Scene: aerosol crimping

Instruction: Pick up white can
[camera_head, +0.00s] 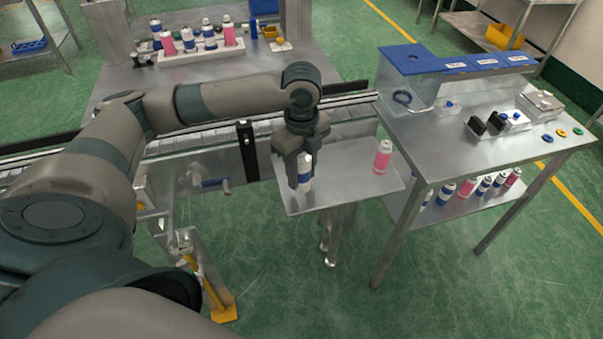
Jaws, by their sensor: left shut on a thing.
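A white can (304,168) with a blue band near its base stands upright at the small metal shelf in front of the conveyor. My left gripper (298,172) points down over it and is shut on it, with the fingers on either side hiding much of the can. I cannot tell whether the can's base touches the shelf. A pink can (382,157) with a white top stands on the same shelf, to the right and apart from the gripper. My right gripper does not show.
The small shelf (345,183) joins the conveyor (200,140) behind it. A metal table (440,135) on the right bears a clear box with a blue lid (408,58) and small parts; several cans stand on its lower shelf. A tray of cans (203,53) stands behind the conveyor.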

